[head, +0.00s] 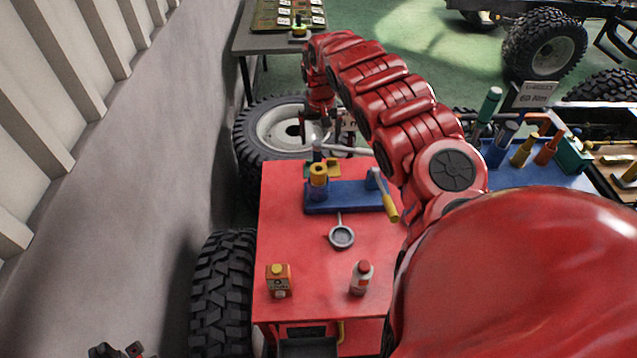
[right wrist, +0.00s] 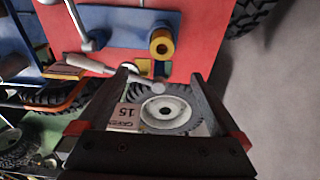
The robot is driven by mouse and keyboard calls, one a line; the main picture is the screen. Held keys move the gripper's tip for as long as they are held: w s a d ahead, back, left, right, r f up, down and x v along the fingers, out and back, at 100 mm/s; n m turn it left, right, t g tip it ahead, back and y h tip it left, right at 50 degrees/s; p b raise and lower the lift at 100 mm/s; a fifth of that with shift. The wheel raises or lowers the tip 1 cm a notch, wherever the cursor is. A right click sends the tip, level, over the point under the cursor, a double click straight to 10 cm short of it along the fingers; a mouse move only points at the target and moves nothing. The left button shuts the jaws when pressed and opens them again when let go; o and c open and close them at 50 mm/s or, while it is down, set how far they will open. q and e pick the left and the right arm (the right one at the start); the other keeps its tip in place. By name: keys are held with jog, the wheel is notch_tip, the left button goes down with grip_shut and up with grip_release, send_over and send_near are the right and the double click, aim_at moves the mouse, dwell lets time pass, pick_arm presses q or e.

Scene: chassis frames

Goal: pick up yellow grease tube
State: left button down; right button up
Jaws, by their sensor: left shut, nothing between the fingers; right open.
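I cannot tell for sure which yellow item is the grease tube. A yellow-topped cylinder (head: 318,174) stands at the left end of a blue tray (head: 345,197) on the red cart; its round yellow end (right wrist: 161,43) shows in the right wrist view. A small yellow and green item lies just behind it, partly hidden. My right gripper (head: 325,128) hangs beyond the cart's far edge. In the right wrist view its fingers (right wrist: 158,76) are apart with nothing held. My left gripper (head: 120,351) is low at the left, cut off by the frame edge, away from the cart.
The red cart top (head: 290,225) also holds a yellow-handled tool (head: 384,197), a round grey dish (head: 341,236), an orange box-like bottle (head: 278,281) and a red-capped bottle (head: 361,278). A tyre (head: 222,290) stands left of the cart. A wheel (head: 285,128) lies behind it.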

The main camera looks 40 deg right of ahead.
jog(key=b, duration=0.8)
send_near(319, 170)
jog(key=shift+s+a+f, duration=0.35)
jog(key=shift+s+f, duration=0.1)
jog(key=shift+f, duration=0.15)
jog(key=shift+w+d+f, duration=0.15)
jog(key=shift+f, duration=0.8)
jog(key=shift+f+p, duration=0.15)
jog(key=shift+p, duration=0.4)
notch_tip(319, 170, down, 2)
jog(key=shift+w+f+p, duration=0.15)
jog(key=shift+p, duration=0.8)
jog(key=shift+w+f, duration=0.15)
jog(key=shift+f, duration=0.45)
jog(key=shift+d+f, duration=0.1)
jog(key=shift+f, duration=0.55)
grip_shut()
